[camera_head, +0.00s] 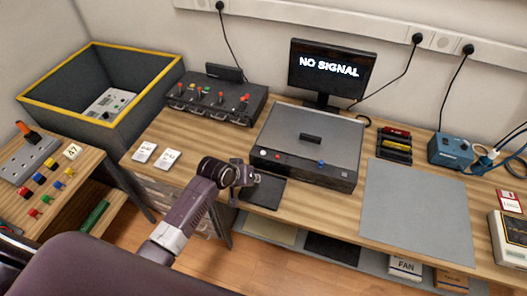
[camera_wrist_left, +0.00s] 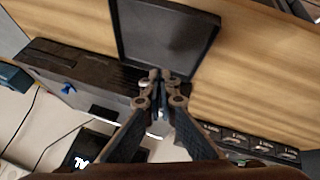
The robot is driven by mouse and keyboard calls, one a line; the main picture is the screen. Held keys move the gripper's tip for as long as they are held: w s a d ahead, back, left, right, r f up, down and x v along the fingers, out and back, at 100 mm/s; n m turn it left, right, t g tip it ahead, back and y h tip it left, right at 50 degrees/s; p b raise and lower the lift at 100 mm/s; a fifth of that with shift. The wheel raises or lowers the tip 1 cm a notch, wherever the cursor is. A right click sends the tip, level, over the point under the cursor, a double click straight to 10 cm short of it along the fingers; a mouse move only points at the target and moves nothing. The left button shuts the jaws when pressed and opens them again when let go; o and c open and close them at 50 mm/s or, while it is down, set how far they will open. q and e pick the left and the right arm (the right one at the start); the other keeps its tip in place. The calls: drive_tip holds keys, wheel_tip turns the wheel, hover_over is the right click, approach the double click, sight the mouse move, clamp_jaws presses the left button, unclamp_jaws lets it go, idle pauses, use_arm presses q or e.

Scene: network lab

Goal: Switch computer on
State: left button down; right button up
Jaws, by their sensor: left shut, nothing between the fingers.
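The computer (camera_head: 313,138) is a flat grey case with a black front, standing on the wooden bench. Its front has a small light button and a red button at the left and a blue knob (camera_head: 321,163) further right. The monitor (camera_head: 332,72) behind it reads "NO SIGNAL". My left gripper (camera_head: 252,177) is shut and empty, close to the left end of the computer's front. In the left wrist view the closed fingertips (camera_wrist_left: 160,75) are beside the computer's front (camera_wrist_left: 80,75) and over a black tray; they hide part of the front. I cannot tell whether they touch. My right gripper is not in view.
The black tray (camera_head: 262,193) lies before the computer. A black box with red-tipped levers (camera_head: 217,99) stands to the left, a grey mat (camera_head: 417,210) to the right. Two white cards (camera_head: 145,152) lie at the bench's left. A yellow-rimmed bin (camera_head: 100,85) is at far left.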

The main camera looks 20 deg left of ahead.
use_arm(q)
drive_tip(key=w+a+r+n+t+h+p, duration=0.1)
drive_tip(key=w+r+n+t, duration=0.1)
drive_tip(key=w+r, duration=0.9)
drive_tip(key=shift+w+r, duration=0.3)
drive_tip(key=shift+r, duration=0.15)
drive_tip(key=b, duration=0.7)
hover_over(262, 154)
wheel_tip(262, 154, down, 6)
drive_tip(key=shift+a+f, duration=0.1)
drive_tip(key=shift+f, duration=0.15)
drive_tip(key=shift+f+b, duration=0.65)
drive_tip(key=shift+f, duration=0.5)
drive_tip(key=shift+f, duration=0.1)
drive_tip(key=shift+f, duration=0.35)
